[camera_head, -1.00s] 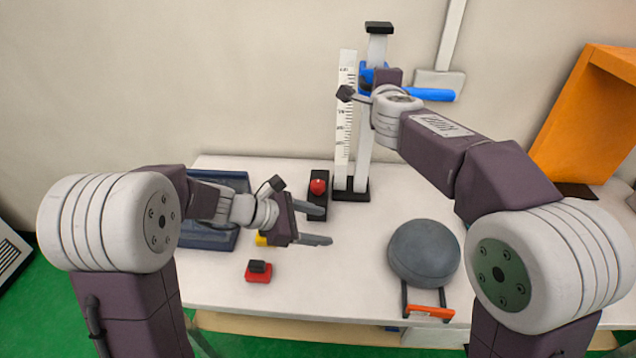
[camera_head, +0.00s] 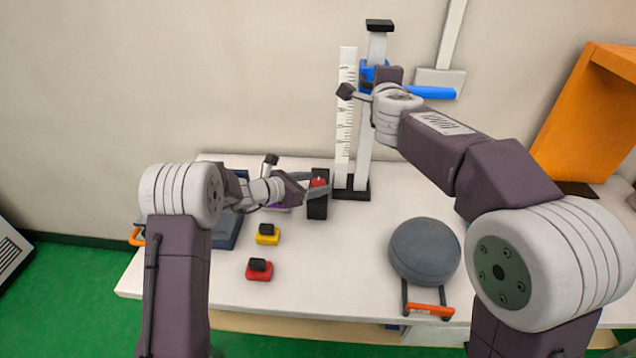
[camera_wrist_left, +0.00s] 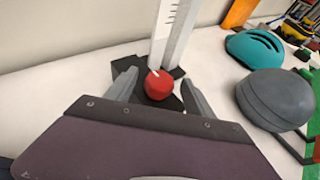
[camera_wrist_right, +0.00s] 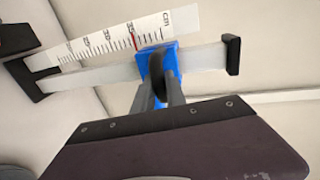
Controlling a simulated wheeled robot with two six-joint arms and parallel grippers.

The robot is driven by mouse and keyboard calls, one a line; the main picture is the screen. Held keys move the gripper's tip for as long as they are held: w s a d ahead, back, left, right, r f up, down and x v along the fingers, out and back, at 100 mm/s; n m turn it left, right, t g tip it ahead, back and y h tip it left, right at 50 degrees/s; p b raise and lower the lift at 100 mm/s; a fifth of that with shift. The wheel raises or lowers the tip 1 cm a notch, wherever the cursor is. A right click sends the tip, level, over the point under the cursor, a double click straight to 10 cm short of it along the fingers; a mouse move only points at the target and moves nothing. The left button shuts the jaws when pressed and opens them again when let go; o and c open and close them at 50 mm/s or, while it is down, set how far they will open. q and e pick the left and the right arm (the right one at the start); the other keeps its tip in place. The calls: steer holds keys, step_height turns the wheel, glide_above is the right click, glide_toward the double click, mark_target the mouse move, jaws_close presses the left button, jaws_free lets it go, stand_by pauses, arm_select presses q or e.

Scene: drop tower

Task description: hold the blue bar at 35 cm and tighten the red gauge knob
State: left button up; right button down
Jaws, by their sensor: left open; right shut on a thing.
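The blue bar (camera_head: 428,92) is a sliding carriage with an arm, high on the grey upright (camera_head: 377,50) beside the white scale (camera_head: 345,115). The red gauge knob (camera_head: 318,183) sits on a black block (camera_head: 317,206) left of the tower foot. My left gripper (camera_wrist_left: 158,82) is open, with its fingers on either side of the red knob (camera_wrist_left: 158,85) and visible gaps to it.
A yellow block (camera_head: 267,234) and a red block (camera_head: 259,270) with black tops lie on the table (camera_head: 330,270). A dark blue tray (camera_head: 228,232) is behind my left arm. A grey round object (camera_head: 424,252) stands at right. An orange shelf (camera_head: 585,120) is far right.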

arm_select(q)
steer(key=shift+x, duration=0.95)
jaws_close()
steer(key=m+g+h, duration=0.2)
steer(key=m, duration=0.1)
steer(key=shift+w+r+g, duration=0.15)
steer(key=shift+g, duration=0.15)
steer(key=shift+d+m+g+h, duration=0.1)
steer(key=shift+m+g+h, duration=0.7)
steer(key=shift+m+g, duration=0.95)
steer(key=shift+g, duration=0.25)
